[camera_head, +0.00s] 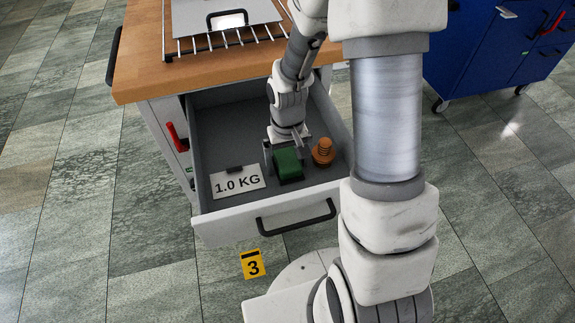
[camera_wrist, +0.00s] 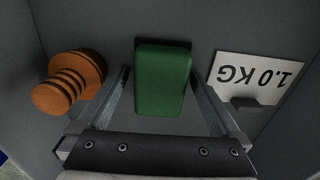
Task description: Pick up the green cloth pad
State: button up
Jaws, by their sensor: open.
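The green cloth pad (camera_head: 288,163) lies inside the open drawer, on a small dark base. In the wrist view the pad (camera_wrist: 162,80) is a green block between the two fingers, with a gap on each side. My gripper (camera_head: 284,150) reaches down into the drawer at the pad. In the wrist view my gripper (camera_wrist: 162,95) is open, with one finger on each side of the pad. It holds nothing. How far the fingertips are above the drawer floor I cannot tell.
The drawer (camera_head: 225,229) is pulled out below a wooden worktop (camera_head: 138,85). An orange ridged knob-like object (camera_head: 323,152) stands right of the pad, and a "1.0 KG" plate (camera_head: 238,182) lies left. The drawer walls surround my gripper. A blue cabinet (camera_head: 480,60) stands at right.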

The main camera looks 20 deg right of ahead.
jog(key=shift+c, duration=0.2)
jog(key=c, duration=1.2)
